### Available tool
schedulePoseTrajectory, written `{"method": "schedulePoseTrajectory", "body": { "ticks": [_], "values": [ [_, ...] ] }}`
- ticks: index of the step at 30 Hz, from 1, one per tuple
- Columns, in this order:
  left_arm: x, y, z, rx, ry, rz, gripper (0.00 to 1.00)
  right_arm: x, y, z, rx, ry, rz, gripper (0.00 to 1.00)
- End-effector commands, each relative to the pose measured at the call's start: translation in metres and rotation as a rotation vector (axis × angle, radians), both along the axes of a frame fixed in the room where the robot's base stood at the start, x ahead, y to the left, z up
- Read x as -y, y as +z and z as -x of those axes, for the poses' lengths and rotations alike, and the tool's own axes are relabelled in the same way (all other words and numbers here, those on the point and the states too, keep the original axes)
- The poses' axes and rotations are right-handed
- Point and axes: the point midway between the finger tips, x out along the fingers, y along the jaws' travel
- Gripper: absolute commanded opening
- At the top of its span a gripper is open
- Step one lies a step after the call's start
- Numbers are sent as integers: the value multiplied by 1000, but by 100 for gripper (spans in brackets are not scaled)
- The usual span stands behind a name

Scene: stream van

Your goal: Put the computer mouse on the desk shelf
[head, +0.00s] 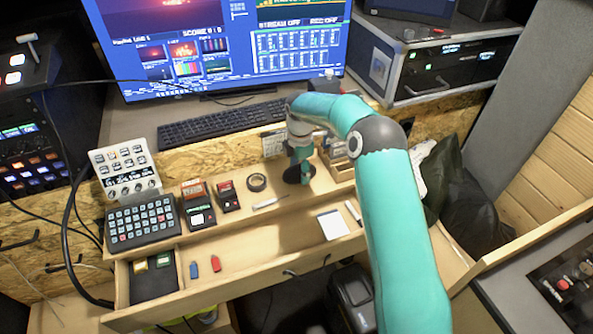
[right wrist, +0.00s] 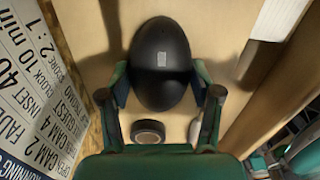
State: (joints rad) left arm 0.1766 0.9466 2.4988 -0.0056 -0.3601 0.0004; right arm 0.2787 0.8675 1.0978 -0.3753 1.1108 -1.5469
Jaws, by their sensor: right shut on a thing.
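The computer mouse (right wrist: 160,65) is a black, rounded oval with a small grey patch. In the right wrist view it sits between the two fingers of my right gripper (right wrist: 160,88), which are shut on its sides. In the head view my right gripper (head: 300,160) points down over the lower wooden desk surface, and the dark mouse (head: 298,175) shows beneath it. I cannot tell whether the mouse touches the surface. A raised level (head: 225,155) with a chipboard front stands behind, bearing the keyboard. My left gripper is not in view.
A tape roll (head: 256,182), a pen (head: 270,202), red-and-black boxes (head: 229,195) and a button pad (head: 143,222) lie left of the gripper. A white notepad (head: 333,224) lies in front. The keyboard (head: 220,122) and monitor (head: 230,45) stand behind. A small wooden organiser (head: 340,165) is right.

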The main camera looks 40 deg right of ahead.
Motion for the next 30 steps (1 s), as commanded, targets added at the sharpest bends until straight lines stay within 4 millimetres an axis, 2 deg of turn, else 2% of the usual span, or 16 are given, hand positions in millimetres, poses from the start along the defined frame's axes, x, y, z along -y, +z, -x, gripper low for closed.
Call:
{"method": "schedulePoseTrajectory", "body": {
  "ticks": [1,2,6,15,20,23,30],
  "values": [
    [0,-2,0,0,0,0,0,0,-3,0,0,0,0,26],
    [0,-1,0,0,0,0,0,0,-1,0,0,0,0,68],
    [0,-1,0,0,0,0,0,0,-1,0,0,1,0,89],
    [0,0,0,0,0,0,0,-1,-1,0,0,1,0,89],
    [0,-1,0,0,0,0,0,-1,8,-1,3,1,0,89],
    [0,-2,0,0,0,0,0,-1,20,-2,4,1,1,89],
    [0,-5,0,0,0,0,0,-1,69,-2,6,0,1,89]
  ]
}}
